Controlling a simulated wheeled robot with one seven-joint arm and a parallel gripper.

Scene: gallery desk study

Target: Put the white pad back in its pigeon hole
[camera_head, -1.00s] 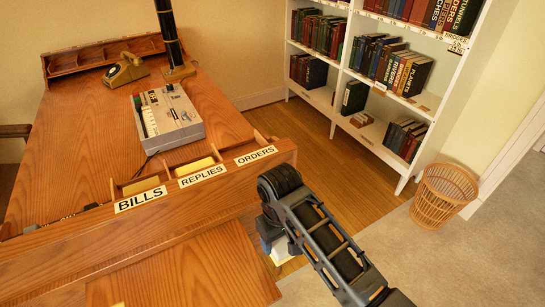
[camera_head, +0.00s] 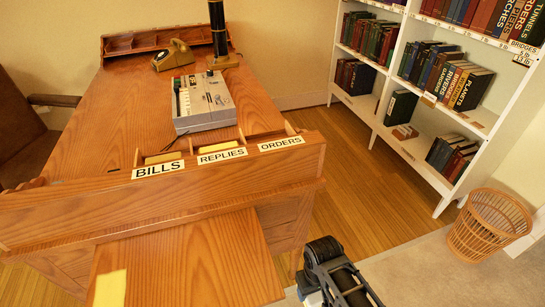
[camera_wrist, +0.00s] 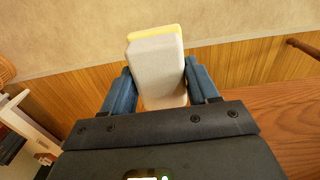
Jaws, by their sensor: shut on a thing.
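The white pad (camera_wrist: 157,75) is a pale block with a yellow layer along its far edge. My gripper (camera_wrist: 158,88) is shut on it, with a blue finger at each side. In the head view my wrist shows at the bottom edge, to the right of the desk and apart from it; the fingers and pad are mostly out of sight there. The rack of pigeon holes has labels BILLS (camera_head: 158,170), REPLIES (camera_head: 222,156) and ORDERS (camera_head: 281,144). Yellow shows in the BILLS and REPLIES holes. I see nothing in the ORDERS hole, but its depth is hidden.
A yellow sheet or pad (camera_head: 110,288) lies on the lower wooden leaf (camera_head: 185,260). A grey machine (camera_head: 202,101), a telephone (camera_head: 173,55) and a dark column stand on the desk. A bookcase (camera_head: 392,140) and a wicker basket (camera_head: 489,224) are at right. Floor between is clear.

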